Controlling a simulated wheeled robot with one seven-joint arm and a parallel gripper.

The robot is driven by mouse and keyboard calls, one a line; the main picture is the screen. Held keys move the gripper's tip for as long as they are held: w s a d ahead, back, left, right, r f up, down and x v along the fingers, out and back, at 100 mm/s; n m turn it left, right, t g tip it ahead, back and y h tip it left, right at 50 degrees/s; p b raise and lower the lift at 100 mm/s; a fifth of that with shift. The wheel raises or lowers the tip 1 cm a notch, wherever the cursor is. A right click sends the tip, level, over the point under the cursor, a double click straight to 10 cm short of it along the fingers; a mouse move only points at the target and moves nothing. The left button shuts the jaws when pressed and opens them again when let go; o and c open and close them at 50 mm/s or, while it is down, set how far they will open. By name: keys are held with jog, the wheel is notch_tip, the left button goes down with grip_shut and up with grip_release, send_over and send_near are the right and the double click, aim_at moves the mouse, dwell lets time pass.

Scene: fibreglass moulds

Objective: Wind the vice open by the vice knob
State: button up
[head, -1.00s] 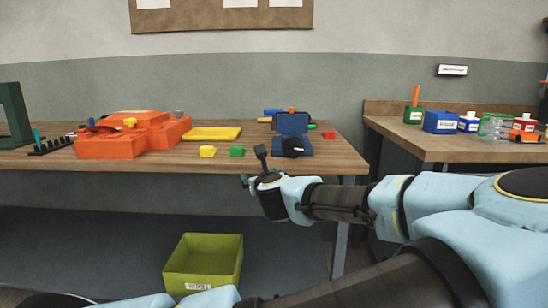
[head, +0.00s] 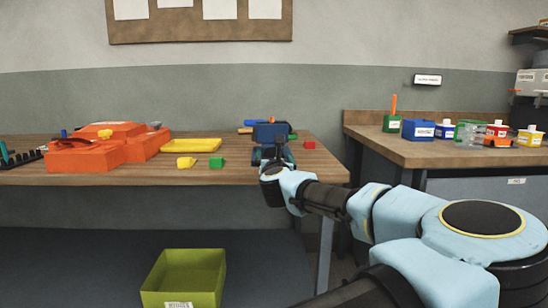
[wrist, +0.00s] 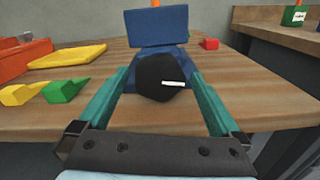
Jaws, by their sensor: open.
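The blue vice (head: 272,131) stands near the right end of the long wooden bench, and it fills the upper middle of the wrist view (wrist: 158,27). The black vice knob (wrist: 160,78), with a white mark on it, faces me on the vice's front. My gripper (wrist: 158,85) is open, with one teal finger on each side of the knob. I cannot tell if the fingers touch it; small gaps seem to show. In the head view my gripper (head: 269,150) overlaps the vice's front and hides the knob.
On the bench are an orange mould (head: 103,147), a yellow tray (head: 191,145), a yellow block (head: 186,162), a green block (head: 216,162) and a red block (head: 309,144). A lime bin (head: 185,278) sits below. A second bench (head: 425,152) stands at right.

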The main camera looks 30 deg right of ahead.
jog(key=shift+w+d, duration=0.2)
jog(key=shift+w, duration=0.3)
jog(key=c, duration=1.2)
jog(key=shift+o, duration=0.2)
jog(key=shift+n, duration=0.4)
jog(key=n, duration=0.3)
jog(key=shift+a+n, duration=0.15)
jog(key=shift+n, duration=0.15)
jog(key=n, duration=0.4)
jog(key=shift+w+a+f+n, duration=0.1)
jog(key=shift+n, duration=0.3)
